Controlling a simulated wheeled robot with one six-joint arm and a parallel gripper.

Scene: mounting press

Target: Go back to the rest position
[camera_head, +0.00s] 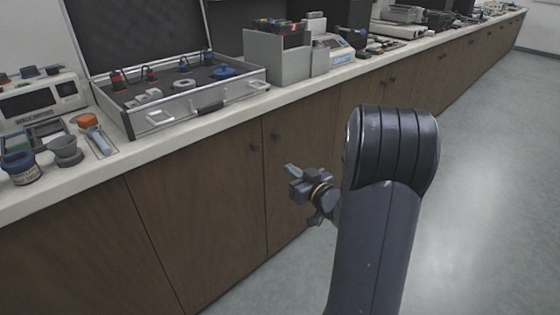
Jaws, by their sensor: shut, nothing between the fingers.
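My gripper (291,180) is in the lower middle of the head view, left of my own dark arm link. It is in front of the brown cabinet doors, below the counter edge, and apart from everything on the counter. It is small in the picture; its fingers look shut, and I see nothing held in it. Part of the wrist is hidden behind my arm.
A white counter (180,139) runs from the left to the far right. An open metal case (170,118), a grey box (275,58), a grey instrument (40,100) and small jars stand on it. The floor (480,190) at right is clear.

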